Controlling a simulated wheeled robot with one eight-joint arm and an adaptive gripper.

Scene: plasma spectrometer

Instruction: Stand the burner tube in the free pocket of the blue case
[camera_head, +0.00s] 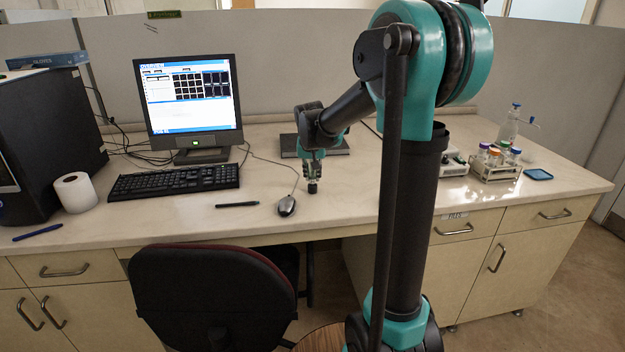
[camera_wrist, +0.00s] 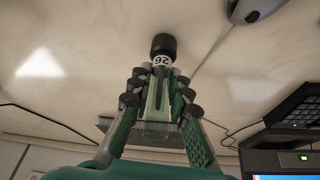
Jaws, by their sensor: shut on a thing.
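My gripper (camera_head: 312,172) is shut on the burner tube, low over the bench right of the mouse. The tube's black end (camera_head: 312,187) points down in the head view; whether it touches the bench I cannot tell. In the wrist view my fingers (camera_wrist: 161,85) close around the tube from both sides, and its black end (camera_wrist: 163,45) and a white band marked 26 (camera_wrist: 161,61) stick out past them. I cannot make out a blue case with pockets; a small flat blue square (camera_head: 538,174) lies at the bench's right.
A mouse (camera_head: 287,206), pen (camera_head: 237,205), keyboard (camera_head: 174,181) and monitor (camera_head: 190,100) are left of my gripper. A flat dark object (camera_head: 325,149) lies behind it. A rack of capped bottles (camera_head: 496,172) and a wash bottle (camera_head: 508,128) stand right. A chair (camera_head: 210,290) is in front.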

